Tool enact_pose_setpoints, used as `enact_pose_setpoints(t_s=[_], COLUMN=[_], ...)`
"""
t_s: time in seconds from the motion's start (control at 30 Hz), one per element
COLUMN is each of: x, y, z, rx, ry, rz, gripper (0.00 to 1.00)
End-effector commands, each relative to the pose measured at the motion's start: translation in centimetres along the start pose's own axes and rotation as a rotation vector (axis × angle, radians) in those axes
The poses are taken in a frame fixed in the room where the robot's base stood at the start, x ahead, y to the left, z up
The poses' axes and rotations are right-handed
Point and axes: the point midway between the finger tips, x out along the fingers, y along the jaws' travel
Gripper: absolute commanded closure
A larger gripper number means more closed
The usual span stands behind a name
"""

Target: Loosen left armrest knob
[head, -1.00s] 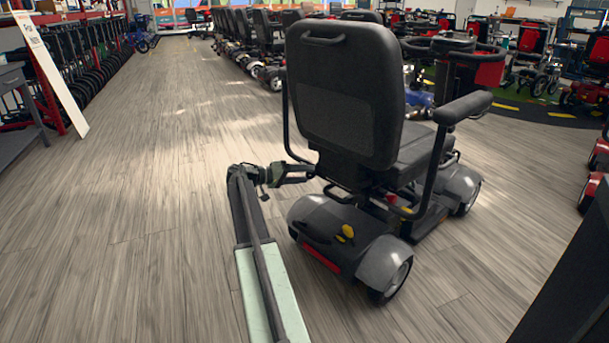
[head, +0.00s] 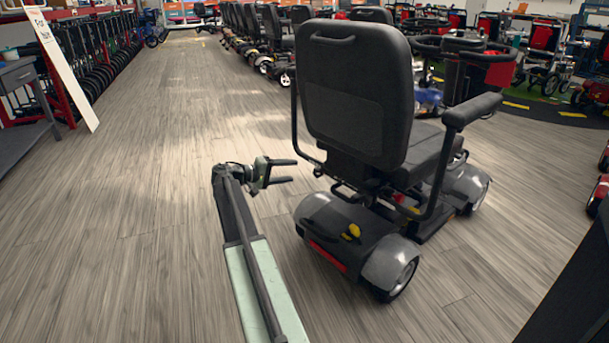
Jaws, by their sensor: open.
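A dark mobility scooter stands with its back to me, and its tall black seat back (head: 352,92) faces the camera. The left armrest tube (head: 295,122) runs down the left side of the seat; its pad is mostly hidden behind the seat back. The left armrest knob cannot be made out clearly. The right armrest (head: 471,110) is in full view. My gripper (head: 293,170) is open and empty, left of the scooter's rear, its two fingers pointing right toward the seat base. A gap shows between the fingertips and the scooter.
The scooter's rear fender (head: 390,262) and wheel stick out near my arm. A white sign board (head: 62,68) leans at the left by a grey table (head: 20,90). A row of scooters (head: 262,45) stands behind. The wooden floor on the left is clear.

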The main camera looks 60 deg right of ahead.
Motion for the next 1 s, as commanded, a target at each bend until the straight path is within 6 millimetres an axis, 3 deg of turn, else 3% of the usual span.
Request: enact_pose_setpoints(t_s=[0.2, 0.3, 0.5, 0.77, 1.0], x=[-1.3, -1.5, 0.3, 1.6, 5.0], y=[0.0, 0.7, 2.3, 2.1, 1.4], z=[3.0, 5.1, 8.6, 8.1, 6.2], rx=[-0.740, -0.915, -0.928, -0.926, -0.924], ry=[0.396, 0.507, 0.514, 0.504, 0.502], rz=[0.034, 0.095, 0.097, 0.093, 0.092], gripper=[0.44, 0.44, 0.44, 0.44, 0.44])
